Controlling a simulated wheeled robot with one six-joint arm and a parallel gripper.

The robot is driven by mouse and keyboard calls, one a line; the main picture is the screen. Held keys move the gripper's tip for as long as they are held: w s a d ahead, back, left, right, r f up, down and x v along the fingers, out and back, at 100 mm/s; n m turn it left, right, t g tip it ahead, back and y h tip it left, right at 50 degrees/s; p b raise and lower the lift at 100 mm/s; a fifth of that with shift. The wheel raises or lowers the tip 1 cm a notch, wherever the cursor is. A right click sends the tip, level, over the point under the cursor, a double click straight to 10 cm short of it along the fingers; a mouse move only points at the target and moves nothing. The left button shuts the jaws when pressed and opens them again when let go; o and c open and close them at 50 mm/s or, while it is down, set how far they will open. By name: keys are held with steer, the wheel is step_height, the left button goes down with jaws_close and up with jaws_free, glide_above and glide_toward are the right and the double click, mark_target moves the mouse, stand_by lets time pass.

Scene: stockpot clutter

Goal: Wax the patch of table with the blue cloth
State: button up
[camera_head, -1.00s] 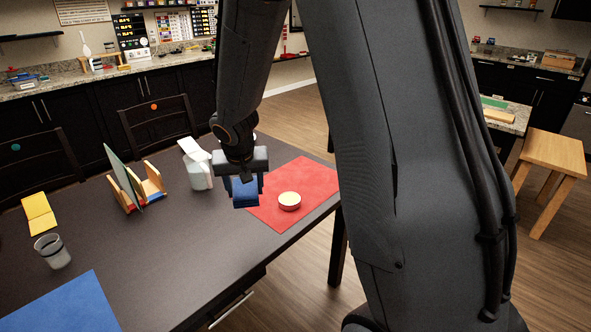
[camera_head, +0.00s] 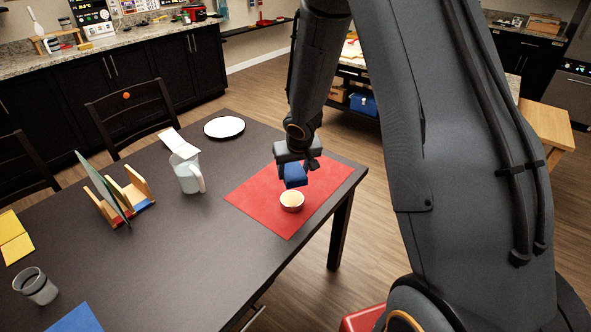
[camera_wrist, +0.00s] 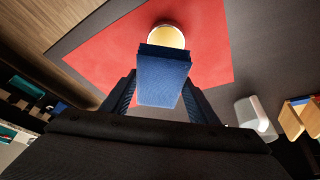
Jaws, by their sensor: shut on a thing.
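The blue cloth (camera_head: 295,176) is a folded block held in my gripper (camera_head: 293,169), which is shut on it. The wrist view shows the cloth (camera_wrist: 163,72) between my two dark fingers. A red patch (camera_head: 262,195) lies flat on the dark table near its right end. A small round tin (camera_head: 291,202) with pale yellow contents stands open on the red patch. My gripper and the cloth are above the red patch, just behind the tin in the head view. In the wrist view the cloth overlaps the lower rim of the tin (camera_wrist: 167,34); I cannot tell whether they touch.
A pitcher (camera_head: 187,174), a white plate (camera_head: 224,127) and a wooden rack (camera_head: 124,198) stand left of the red patch. A cup (camera_head: 36,286), yellow card (camera_head: 13,240) and blue patch (camera_head: 76,320) are farther left. The table's middle is clear.

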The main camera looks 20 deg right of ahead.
steer(key=shift+s+a+f+n+y+p, duration=0.15)
steer(key=shift+f+n+p, duration=0.1)
steer(key=shift+f, duration=0.4)
steer(key=shift+s+a+f+n+y+p, duration=0.15)
steer(key=shift+f+n, duration=0.1)
steer(key=shift+f, duration=0.35)
steer(key=f+b, duration=0.3)
steer(key=b, duration=0.2)
steer(key=shift+w+d+f+b, duration=0.15)
steer(key=shift+w+f+b, duration=0.05)
steer(key=shift+f+b, duration=0.15)
step_height(320, 180, down, 2)
steer(key=b, duration=0.3)
steer(key=shift+f, duration=0.1)
steer(key=shift+s+f+b, duration=0.15)
steer(key=shift+f+b, duration=0.4)
steer(key=shift+b, duration=0.15)
stand_by(0.9)
step_height(320, 180, up, 7)
steer(key=p, duration=1)
stand_by(0.4)
stand_by(0.7)
